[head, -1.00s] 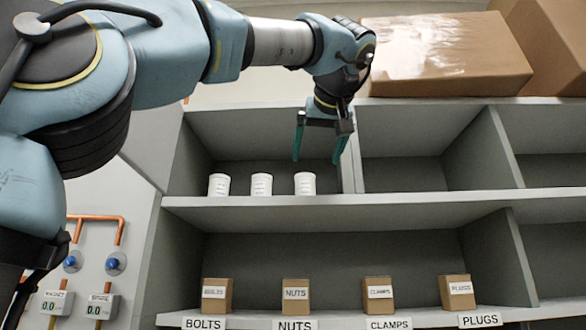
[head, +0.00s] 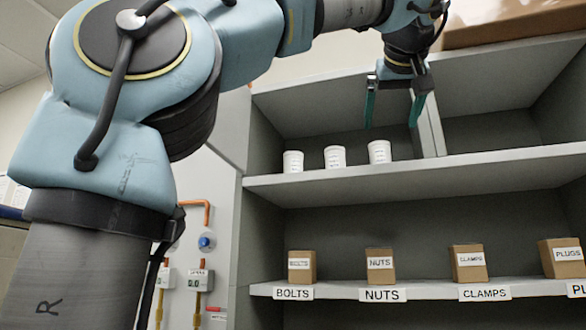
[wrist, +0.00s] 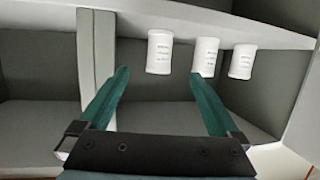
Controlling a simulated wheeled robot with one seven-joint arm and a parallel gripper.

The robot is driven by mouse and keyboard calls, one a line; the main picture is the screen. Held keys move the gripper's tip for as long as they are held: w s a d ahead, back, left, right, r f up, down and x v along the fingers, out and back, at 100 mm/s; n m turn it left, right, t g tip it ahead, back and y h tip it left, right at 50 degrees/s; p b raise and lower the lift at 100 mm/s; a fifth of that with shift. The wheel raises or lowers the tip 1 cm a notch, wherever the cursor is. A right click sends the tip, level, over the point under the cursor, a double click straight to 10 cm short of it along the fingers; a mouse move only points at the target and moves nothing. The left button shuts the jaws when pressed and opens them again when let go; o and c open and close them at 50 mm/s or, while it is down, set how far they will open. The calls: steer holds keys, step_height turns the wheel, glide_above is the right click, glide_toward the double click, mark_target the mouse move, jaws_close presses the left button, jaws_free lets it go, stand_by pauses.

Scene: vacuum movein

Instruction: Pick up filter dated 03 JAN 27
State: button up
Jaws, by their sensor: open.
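Three white cylindrical filters stand upright in a row on the upper shelf: a left one (head: 293,161), a middle one (head: 334,157) and a right one (head: 379,152). Their labels carry print too small to read, so I cannot tell which is dated 03 JAN 27. My gripper (head: 394,124), with two teal fingers, is open and empty above and around the right filter's end of the row. In the wrist view, one filter (wrist: 160,52) shows beyond and between the open fingers (wrist: 158,84); the others (wrist: 205,56) (wrist: 241,61) lie to the right.
The shelf (head: 350,183) has a vertical divider (head: 431,125) just right of my gripper. Below stand cardboard boxes of nuts (head: 380,265) and clamps (head: 468,262), among others. A large carton (head: 510,22) sits on top. The upper right compartment looks empty.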

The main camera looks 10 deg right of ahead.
steer(key=w+a+f+n+t+b, duration=0.1)
steer(key=w+a+b, duration=0.3)
steer(key=w+a, duration=0.3)
steer(key=n+t+y+b, duration=0.1)
steer(key=t+y+b, duration=0.1)
steer(key=t+b, duration=0.15)
glide_toward(293, 155)
steer(key=w, duration=0.2)
steer(key=shift+g, duration=0.35)
steer(key=w, duration=0.2)
steer(key=w+p, duration=0.1)
steer(key=w, duration=0.1)
steer(key=w+r, duration=0.1)
steer(key=shift+w+d+r, duration=0.1)
steer(key=shift+w+d, duration=0.25)
steer(key=shift+w, duration=0.05)
steer(key=w+p, duration=0.2)
steer(key=w, duration=0.1)
steer(key=w+p, duration=0.1)
steer(key=shift+w+d+r, duration=0.3)
steer(key=shift+w, duration=0.05)
steer(key=shift+w+f, duration=0.1)
steer(key=shift+w, duration=0.1)
steer(key=c, duration=1.5)
steer(key=shift+c, duration=0.3)
